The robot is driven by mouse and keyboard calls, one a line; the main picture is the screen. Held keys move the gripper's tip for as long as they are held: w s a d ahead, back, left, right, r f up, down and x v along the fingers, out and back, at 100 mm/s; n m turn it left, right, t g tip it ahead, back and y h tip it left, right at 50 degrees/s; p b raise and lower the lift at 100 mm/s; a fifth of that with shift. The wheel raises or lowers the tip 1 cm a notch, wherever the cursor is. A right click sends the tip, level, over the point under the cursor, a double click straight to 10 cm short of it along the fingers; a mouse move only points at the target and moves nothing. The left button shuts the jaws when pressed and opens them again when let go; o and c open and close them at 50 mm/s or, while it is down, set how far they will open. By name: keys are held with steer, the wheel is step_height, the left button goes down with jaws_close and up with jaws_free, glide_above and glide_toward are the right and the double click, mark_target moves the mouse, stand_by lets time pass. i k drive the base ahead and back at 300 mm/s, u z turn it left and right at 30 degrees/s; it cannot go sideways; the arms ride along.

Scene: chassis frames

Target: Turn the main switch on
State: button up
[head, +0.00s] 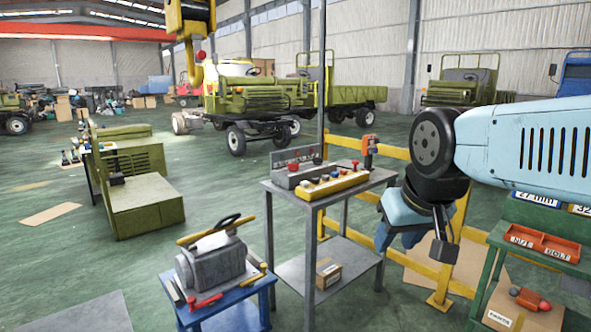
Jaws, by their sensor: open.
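A grey control panel (296,170) with a red knob and a row of small parts stands on the grey metal table (278,188). In front of it lies a yellow control box (333,186) with several coloured buttons. An orange device (369,152) stands at the table's back right corner. I cannot tell for certain which of these carries the main switch, or its position. My gripper (399,238) hangs at the end of my light blue arm, right of the table and pointing down. It is open, appears empty and is apart from the controls.
A yellow railing (392,152) runs behind the table and my gripper. A blue stand (235,305) with a grey machine part (212,262) is at front left. A green bench (540,255) with red bins stands at right. Green floor lies open at left.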

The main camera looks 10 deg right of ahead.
mark_target(292, 167)
steer(key=z, duration=0.2)
steer(key=i, duration=2.5)
steer(key=u, duration=0.5)
